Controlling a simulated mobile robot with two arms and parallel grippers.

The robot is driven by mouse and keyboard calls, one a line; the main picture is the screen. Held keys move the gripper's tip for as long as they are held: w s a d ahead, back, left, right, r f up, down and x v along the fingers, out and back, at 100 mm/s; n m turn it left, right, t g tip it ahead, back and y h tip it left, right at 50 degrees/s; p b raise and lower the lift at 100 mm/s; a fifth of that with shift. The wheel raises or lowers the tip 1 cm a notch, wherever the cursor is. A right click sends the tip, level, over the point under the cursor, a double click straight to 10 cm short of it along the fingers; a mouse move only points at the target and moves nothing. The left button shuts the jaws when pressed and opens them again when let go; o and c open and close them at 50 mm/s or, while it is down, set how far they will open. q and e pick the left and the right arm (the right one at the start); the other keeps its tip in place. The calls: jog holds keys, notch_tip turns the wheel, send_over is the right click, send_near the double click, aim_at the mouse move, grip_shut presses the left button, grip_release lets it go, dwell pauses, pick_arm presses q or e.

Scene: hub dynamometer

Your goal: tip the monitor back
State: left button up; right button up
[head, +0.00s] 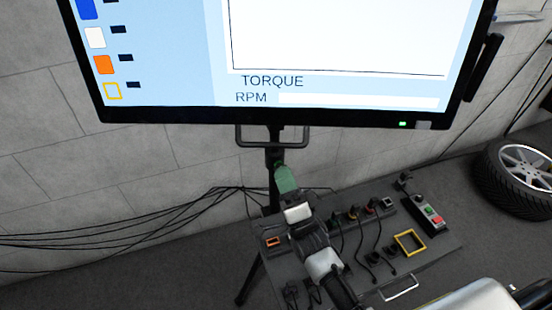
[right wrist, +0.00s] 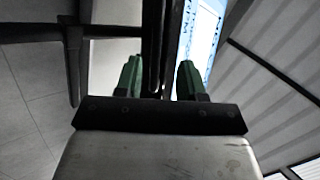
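The monitor (head: 340,115) fills the top of the head view, its lit screen showing "TORQUE" and "RPM". A dark handle bar (head: 255,146) hangs under its lower edge, in front of the stand pole (head: 269,198). My right gripper (head: 285,178), with green fingertips, is just below the handle. In the right wrist view the fingers (right wrist: 160,80) stand apart, with dark bars between or beyond them; I cannot tell whether they touch. The lit screen (right wrist: 203,30) also shows there, at a steep angle. My left gripper is not in view.
A low dark table (head: 440,245) below the monitor carries plugs, cables, a yellow frame (head: 410,242) and a button box (head: 430,213). Black cables run along the grey block wall at left. A wheel (head: 515,175) is at the right.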

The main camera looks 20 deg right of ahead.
jog(key=shift+v, duration=1.85)
